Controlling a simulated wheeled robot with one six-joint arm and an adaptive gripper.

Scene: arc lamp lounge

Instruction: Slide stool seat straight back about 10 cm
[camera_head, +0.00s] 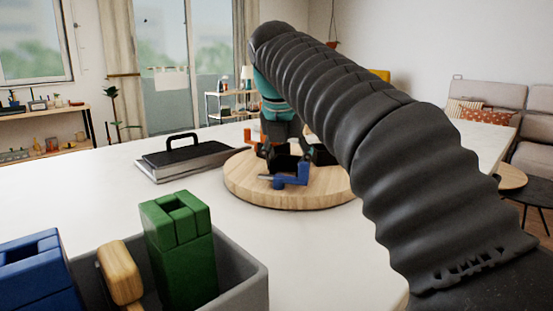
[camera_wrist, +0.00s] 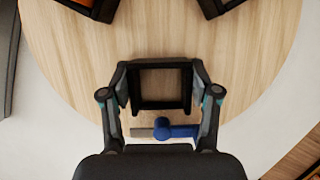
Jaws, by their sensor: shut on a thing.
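The stool seat is a round, light wooden disc (camera_head: 240,189) lying flat on the white table. It fills most of the wrist view (camera_wrist: 65,55). Black square sockets stand on it. Between my fingers is one open black socket (camera_wrist: 160,104), with wood showing inside. My gripper (camera_wrist: 160,88) is shut on this socket from above, a finger on each side. A blue knob with a grey pin (camera_wrist: 176,131) sits beside the socket, and a blue part (camera_head: 291,178) shows in the head view. My arm hides part of the seat's right side.
A grey bin (camera_head: 243,280) at front left holds a green block (camera_head: 180,250), a blue block (camera_head: 38,270) and a wooden-handled tool (camera_head: 120,272). A black-handled flat case (camera_head: 185,158) lies left of the seat. The white table (camera_head: 215,230) is clear in front of the seat.

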